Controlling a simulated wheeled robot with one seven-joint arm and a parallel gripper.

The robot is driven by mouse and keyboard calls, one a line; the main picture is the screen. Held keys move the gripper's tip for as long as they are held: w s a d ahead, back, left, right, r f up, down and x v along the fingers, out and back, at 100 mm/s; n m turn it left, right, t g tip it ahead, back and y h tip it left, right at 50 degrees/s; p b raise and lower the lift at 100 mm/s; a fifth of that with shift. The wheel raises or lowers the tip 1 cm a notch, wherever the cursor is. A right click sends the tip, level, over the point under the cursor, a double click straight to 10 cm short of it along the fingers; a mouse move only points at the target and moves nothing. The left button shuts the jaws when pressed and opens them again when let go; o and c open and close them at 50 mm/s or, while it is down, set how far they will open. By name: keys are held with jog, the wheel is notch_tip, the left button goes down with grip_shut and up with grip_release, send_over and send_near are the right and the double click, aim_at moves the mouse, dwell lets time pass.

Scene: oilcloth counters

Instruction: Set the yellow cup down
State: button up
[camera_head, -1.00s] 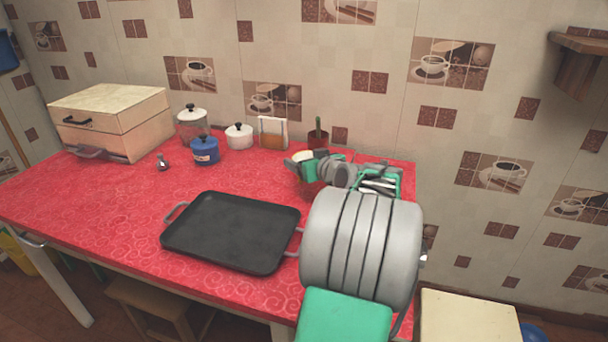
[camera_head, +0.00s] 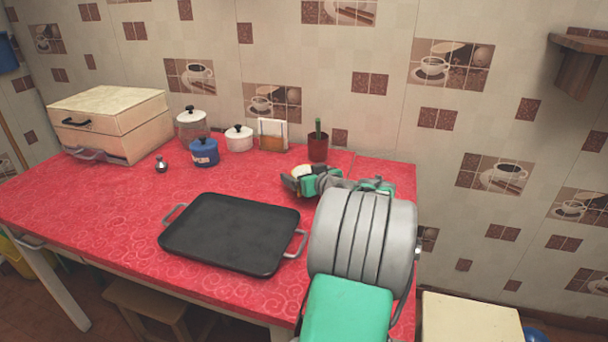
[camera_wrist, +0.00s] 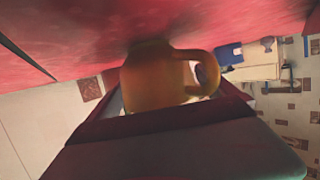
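The yellow cup (camera_wrist: 155,78) fills the middle of the wrist view, its handle to the right. That view is turned over, with the red cloth at the top. The cup's base end is at or very close to the cloth; I cannot tell if it bears on it. My gripper (camera_head: 300,184) is low over the right part of the counter, with its fingers around the cup. A dark finger (camera_wrist: 180,150) covers the cup's near lower part.
The red counter (camera_head: 120,215) holds a black tray (camera_head: 230,233) left of my arm. A brown pot (camera_head: 318,147) stands just behind my gripper. Cloth left of my gripper is clear.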

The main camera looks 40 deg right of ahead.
jog(key=shift+s+r+p, duration=0.1)
jog(key=shift+r+p, duration=0.2)
jog(key=p+v, duration=0.1)
jog(key=v, duration=1)
jog(key=shift+s+a, duration=0.2)
jog(key=shift+s, duration=0.2)
